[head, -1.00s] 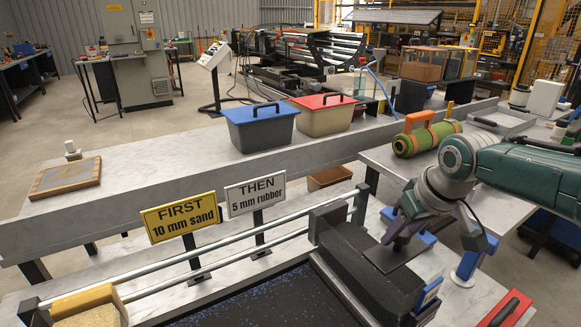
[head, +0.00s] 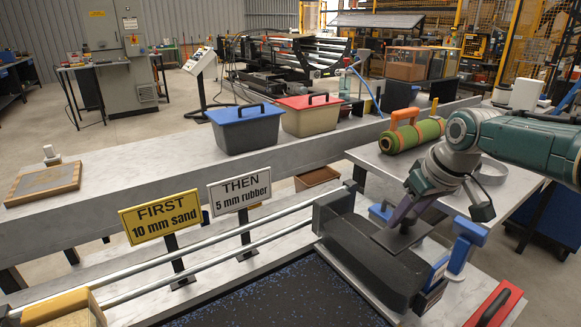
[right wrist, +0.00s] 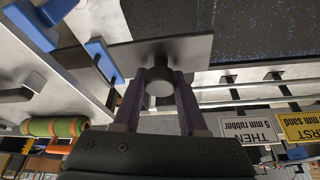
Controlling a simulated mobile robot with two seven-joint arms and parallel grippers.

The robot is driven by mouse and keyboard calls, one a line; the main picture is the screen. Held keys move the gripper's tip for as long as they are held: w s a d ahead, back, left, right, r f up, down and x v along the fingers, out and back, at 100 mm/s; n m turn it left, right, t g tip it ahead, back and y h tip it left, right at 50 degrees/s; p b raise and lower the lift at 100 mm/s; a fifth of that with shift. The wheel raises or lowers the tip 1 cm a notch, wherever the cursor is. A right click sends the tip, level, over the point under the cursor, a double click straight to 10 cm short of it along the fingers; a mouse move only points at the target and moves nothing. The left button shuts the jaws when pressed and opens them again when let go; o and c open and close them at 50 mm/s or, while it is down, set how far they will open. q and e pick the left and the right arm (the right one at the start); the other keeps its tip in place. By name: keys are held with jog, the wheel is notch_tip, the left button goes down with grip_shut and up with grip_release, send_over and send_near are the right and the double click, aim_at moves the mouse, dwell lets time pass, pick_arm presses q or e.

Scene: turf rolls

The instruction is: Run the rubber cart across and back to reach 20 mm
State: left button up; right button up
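The rubber cart, a black box (head: 372,268), sits at the right end of the rails (head: 240,228). Beside it lies a dark bed with blue flecks (head: 285,292), which also shows in the right wrist view (right wrist: 270,25). My right gripper (head: 402,222) is over the cart. I cannot tell whether the plate is fixed to the cart. A sand cart (head: 68,312) is at the near left. My left gripper is not in view.
Yellow FIRST (head: 158,215) and white THEN (head: 240,190) signs stand behind the rails. Blue-lidded (head: 247,130) and red-lidded (head: 310,115) bins stand on the back bench. A green roll (head: 410,138) and a blue stand (head: 465,243) are near my right arm.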

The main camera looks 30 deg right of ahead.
jog(key=o, duration=0.5)
jog(key=shift+d, duration=0.3)
jog(key=shift+c, duration=0.2)
jog(key=shift+a+r, duration=0.1)
jog(key=shift+r, duration=0.15)
jog(key=p+v, duration=0.4)
jog(key=v, duration=0.5)
jog(key=shift+s, duration=0.15)
jog(key=shift+r, duration=0.15)
